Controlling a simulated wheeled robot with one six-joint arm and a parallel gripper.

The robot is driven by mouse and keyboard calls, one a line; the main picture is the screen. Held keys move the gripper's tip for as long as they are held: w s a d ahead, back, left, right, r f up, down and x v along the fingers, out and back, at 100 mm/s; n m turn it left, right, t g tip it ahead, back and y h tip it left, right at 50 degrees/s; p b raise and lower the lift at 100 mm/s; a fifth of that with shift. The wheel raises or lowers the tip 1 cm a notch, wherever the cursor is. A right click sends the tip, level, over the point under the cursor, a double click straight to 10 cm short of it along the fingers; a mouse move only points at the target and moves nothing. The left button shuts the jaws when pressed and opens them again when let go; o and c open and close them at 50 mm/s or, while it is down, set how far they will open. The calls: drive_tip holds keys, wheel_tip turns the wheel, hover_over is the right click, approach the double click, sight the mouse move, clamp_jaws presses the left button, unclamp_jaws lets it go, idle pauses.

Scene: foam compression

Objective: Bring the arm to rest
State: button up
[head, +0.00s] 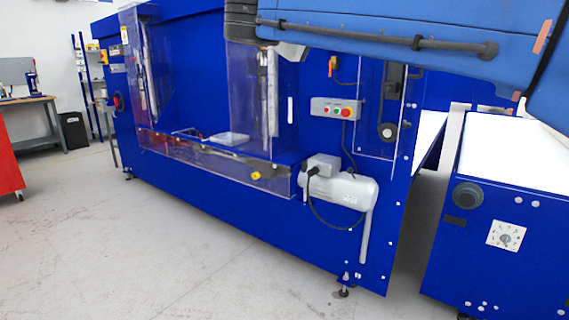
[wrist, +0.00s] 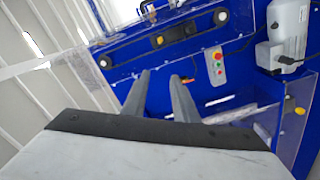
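My arm, in a blue cover (head: 420,32), stretches across the top right of the head view, in front of the blue machine. In the wrist view my gripper (wrist: 160,76) shows two dark grey fingers standing apart with a gap between them. It is open and I see nothing held between the fingers. The fingers point toward the blue machine's panel, which has a control box (wrist: 215,66) with red and green buttons. I cannot clearly make out the fingers in the head view.
The big blue machine (head: 230,225) has clear guards, a grey motor (head: 340,190) and a button box (head: 335,108). A second blue unit (head: 490,240) with a white top stands at right. A workbench (head: 30,100) and red cabinet (head: 8,165) are at left. The front floor is clear.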

drive_tip(key=s+d+f+g+y, duration=0.25)
drive_tip(key=s+d+f, duration=0.25)
drive_tip(key=d+f, duration=0.6)
drive_tip(key=s+d+f+g+y, duration=0.2)
drive_tip(key=s+d+f+g, duration=0.4)
drive_tip(key=f, duration=0.9)
drive_tip(key=s+f+m+y, duration=0.1)
drive_tip(key=s+f+y, duration=0.1)
drive_tip(key=s+f, duration=0.4)
drive_tip(key=s+d+f+m+g+y, duration=0.1)
drive_tip(key=s+f, duration=0.5)
drive_tip(key=f, duration=0.6)
drive_tip(key=s+f+m+y, duration=0.3)
drive_tip(key=s+f, duration=0.4)
drive_tip(key=f, duration=0.2)
drive_tip(key=shift+d+f, duration=0.25)
drive_tip(key=shift+f, duration=0.05)
